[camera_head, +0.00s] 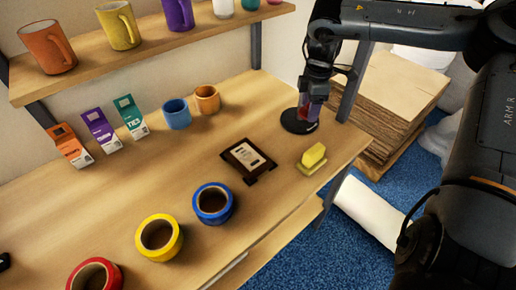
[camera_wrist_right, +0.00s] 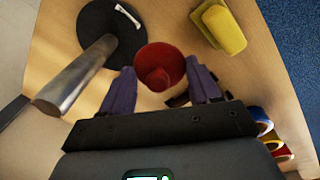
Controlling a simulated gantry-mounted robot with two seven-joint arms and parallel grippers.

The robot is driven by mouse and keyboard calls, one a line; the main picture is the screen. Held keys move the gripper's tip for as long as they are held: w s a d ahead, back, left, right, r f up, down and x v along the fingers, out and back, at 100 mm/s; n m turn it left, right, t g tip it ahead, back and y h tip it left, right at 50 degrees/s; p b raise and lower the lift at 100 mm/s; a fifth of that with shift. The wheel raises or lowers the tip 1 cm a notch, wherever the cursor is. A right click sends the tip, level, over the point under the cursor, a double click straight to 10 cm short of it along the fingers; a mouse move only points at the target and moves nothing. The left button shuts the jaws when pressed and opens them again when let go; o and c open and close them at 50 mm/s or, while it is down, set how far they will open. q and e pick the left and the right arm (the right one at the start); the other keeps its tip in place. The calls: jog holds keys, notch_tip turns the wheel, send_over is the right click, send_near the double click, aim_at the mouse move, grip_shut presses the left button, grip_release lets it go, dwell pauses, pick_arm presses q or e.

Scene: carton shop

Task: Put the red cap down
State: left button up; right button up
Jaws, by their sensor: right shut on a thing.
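The red cap (camera_wrist_right: 160,62) is round and sits between the two purple fingers of my right gripper (camera_wrist_right: 162,88), which is shut on it. In the head view my right gripper (camera_head: 312,104) points down at the far right end of the table, with a little red of the cap (camera_head: 303,98) showing between its fingers. It is over or beside a black round base (camera_head: 298,122). In the right wrist view this base (camera_wrist_right: 98,38) carries a metal post beside the cap. Whether the cap touches anything below is unclear. My left gripper is not in view.
A yellow block on a pale yellow base (camera_head: 312,158) and a dark framed card (camera_head: 248,160) are nearby. Blue (camera_head: 176,113) and orange (camera_head: 207,99) mugs, small boxes (camera_head: 101,130) and tape rolls (camera_head: 213,203) stand leftward. The table's front right edge is close.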

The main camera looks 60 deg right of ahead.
jog(key=shift+w+a+f+b, duration=0.1)
jog(key=shift+w+f+b, duration=0.1)
jog(key=shift+f+b, duration=0.6)
jog(key=shift+w+b, duration=0.25)
jog(key=shift+b, duration=0.05)
send_over(268, 133)
notch_tip(268, 133, down, 6)
jog(key=shift+s+a+f+b, duration=0.1)
jog(key=shift+a+f+b, duration=0.1)
jog(key=shift+b, duration=0.25)
jog(key=shift+f, duration=2.05)
pick_arm(q)
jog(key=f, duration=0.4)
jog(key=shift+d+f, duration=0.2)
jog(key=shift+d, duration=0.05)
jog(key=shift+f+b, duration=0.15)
jog(key=shift+b, duration=0.15)
pick_arm(e)
jog(key=shift+f, duration=0.15)
jog(key=o, duration=0.6)
jog(key=shift+c, duration=0.2)
jog(key=o, duration=0.5)
jog(key=shift+c, duration=0.2)
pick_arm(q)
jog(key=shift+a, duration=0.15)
